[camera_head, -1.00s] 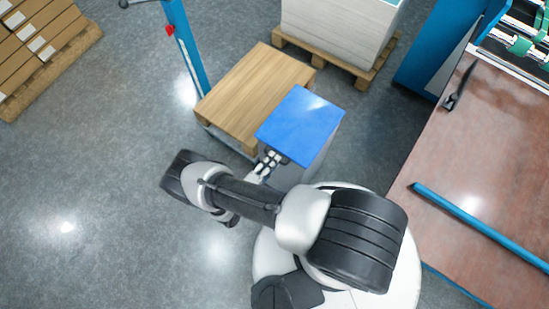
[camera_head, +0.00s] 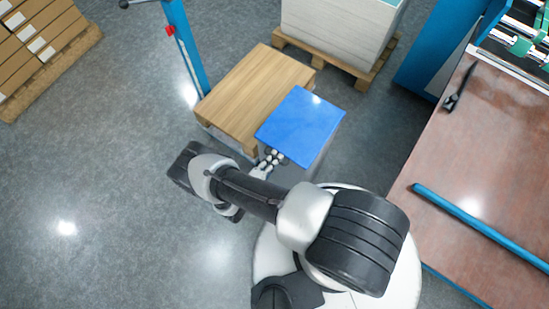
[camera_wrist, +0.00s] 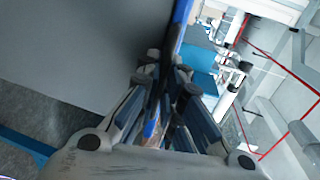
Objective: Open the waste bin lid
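The waste bin has a grey body (camera_head: 322,160) and a flat blue lid (camera_head: 302,122), which looks closed. My gripper (camera_head: 271,158) is at the lid's near-left edge, low beside the bin. In the wrist view, the grey bin wall (camera_wrist: 75,40) fills the upper left and the blue lid edge (camera_wrist: 181,14) runs steeply down toward my fingertips (camera_wrist: 167,72). The fingers lean in close together, with a narrow dark gap between them. I cannot tell whether they touch or grip the lid edge.
A wooden-topped pallet stack (camera_head: 255,95) stands close behind and left of the bin. A blue post (camera_head: 187,50) rises beyond it. A paper stack on a pallet (camera_head: 340,30) is at the back. A brown worktable (camera_head: 485,150) lies right. Open floor (camera_head: 110,170) is left.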

